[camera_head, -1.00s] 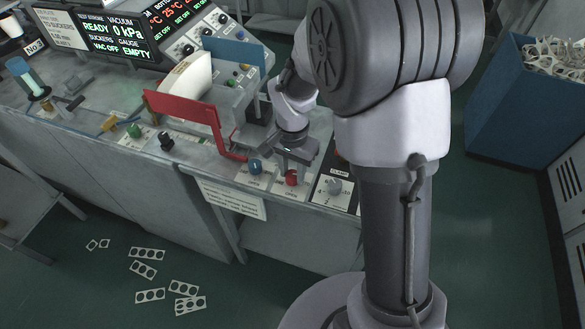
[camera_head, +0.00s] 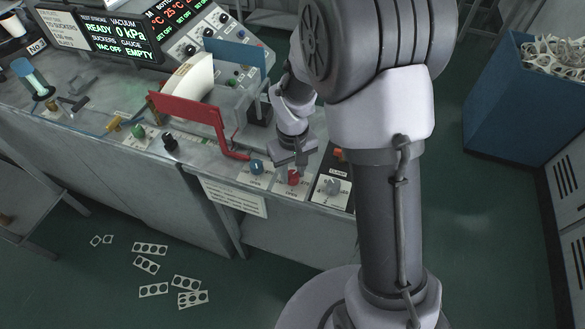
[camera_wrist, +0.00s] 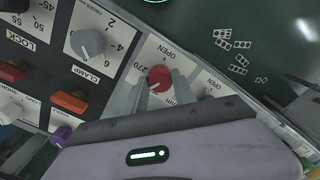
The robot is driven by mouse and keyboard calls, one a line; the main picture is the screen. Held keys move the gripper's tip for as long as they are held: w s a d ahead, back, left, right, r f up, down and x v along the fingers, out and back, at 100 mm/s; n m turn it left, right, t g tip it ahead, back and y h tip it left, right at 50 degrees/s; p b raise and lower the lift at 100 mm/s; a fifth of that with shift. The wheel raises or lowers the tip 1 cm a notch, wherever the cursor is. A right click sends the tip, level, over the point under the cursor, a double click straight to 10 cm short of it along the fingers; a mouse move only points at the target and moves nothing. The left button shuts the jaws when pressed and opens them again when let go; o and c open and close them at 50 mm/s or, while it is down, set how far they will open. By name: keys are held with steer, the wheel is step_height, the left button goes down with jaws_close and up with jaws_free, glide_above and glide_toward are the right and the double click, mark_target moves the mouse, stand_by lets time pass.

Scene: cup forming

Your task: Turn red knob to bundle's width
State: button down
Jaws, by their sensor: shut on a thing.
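The red knob (camera_head: 293,178) sits on a pale label marked OPEN near the front edge of the machine. In the wrist view the red knob (camera_wrist: 159,77) lies between the tips of my gripper (camera_wrist: 160,88), which is shut on it. In the head view my gripper (camera_head: 292,165) points down onto the knob from above. A red plate (camera_head: 190,112) and a blue plate (camera_head: 236,57) stand upright on the machine. A curved white bundle (camera_head: 190,76) rests between these plates.
A blue knob (camera_head: 257,166) is just left of the red one, and a grey CLAMP knob (camera_head: 332,186) just right. The wrist view also shows orange switches (camera_wrist: 68,102). A blue bin (camera_head: 520,110) stands at the right. Punched scraps (camera_head: 150,248) lie on the floor.

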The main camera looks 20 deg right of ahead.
mark_target(292, 174)
steer(key=n+p, duration=0.1)
steer(key=n, duration=0.3)
steer(key=shift+r, duration=0.1)
steer(key=shift+n+p, duration=0.65)
steer(key=shift+n, duration=1.15)
steer(key=c, duration=1)
jaws_free()
step_height(292, 174, up, 17)
steer(key=p, duration=0.4)
steer(key=shift+r, duration=0.1)
